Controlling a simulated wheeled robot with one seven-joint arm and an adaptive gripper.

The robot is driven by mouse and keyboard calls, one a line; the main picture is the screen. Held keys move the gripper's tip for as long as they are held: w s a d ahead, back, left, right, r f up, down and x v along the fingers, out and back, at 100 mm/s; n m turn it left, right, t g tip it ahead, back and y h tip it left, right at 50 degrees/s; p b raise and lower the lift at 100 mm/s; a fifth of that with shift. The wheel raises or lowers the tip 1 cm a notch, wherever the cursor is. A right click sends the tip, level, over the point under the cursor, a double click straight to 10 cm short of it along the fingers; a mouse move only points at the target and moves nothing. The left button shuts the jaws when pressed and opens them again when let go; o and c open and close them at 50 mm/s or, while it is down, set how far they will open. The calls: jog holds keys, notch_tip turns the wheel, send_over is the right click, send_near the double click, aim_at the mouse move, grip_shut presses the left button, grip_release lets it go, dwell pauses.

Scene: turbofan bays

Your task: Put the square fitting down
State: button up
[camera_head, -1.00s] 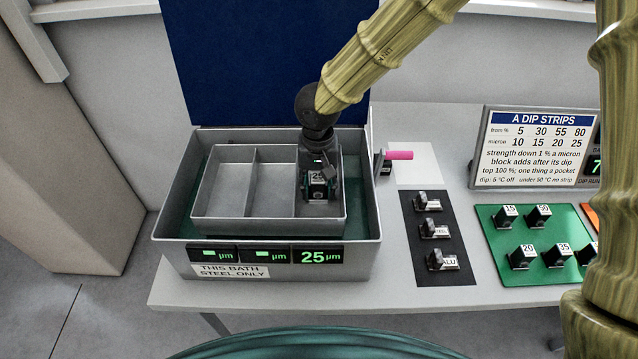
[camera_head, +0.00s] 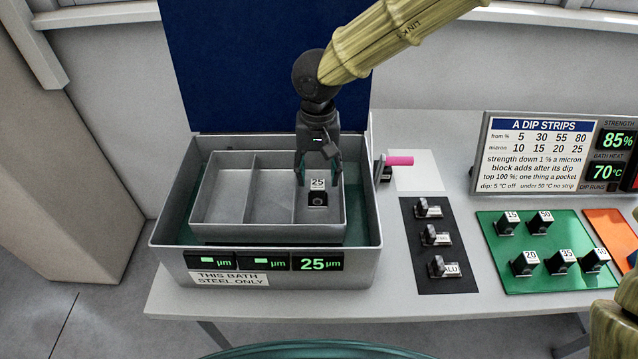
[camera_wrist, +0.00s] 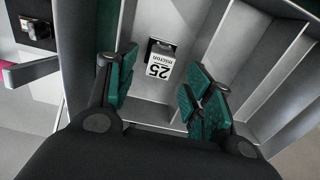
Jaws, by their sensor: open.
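The square fitting (camera_head: 317,198), a small dark block with a white label reading 25, sits in the right pocket of the grey three-pocket tray (camera_head: 268,229). In the wrist view the fitting (camera_wrist: 160,65) lies on the pocket floor and its label reads "25 micron". My gripper (camera_head: 318,172) is just above it, pointing down. Its green-padded fingers are apart and hold nothing. In the wrist view the fingertips (camera_wrist: 160,84) stand clear on either side of the fitting's label. The tray's left and middle pockets look empty.
The tray stands inside a larger grey bath (camera_head: 160,232), with a blue panel (camera_head: 265,65) behind. The bath's front display reads 25 µm at right.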

aim_at(318, 185)
jog(key=shift+r+b, duration=0.3)
jog(key=shift+r, duration=2.3)
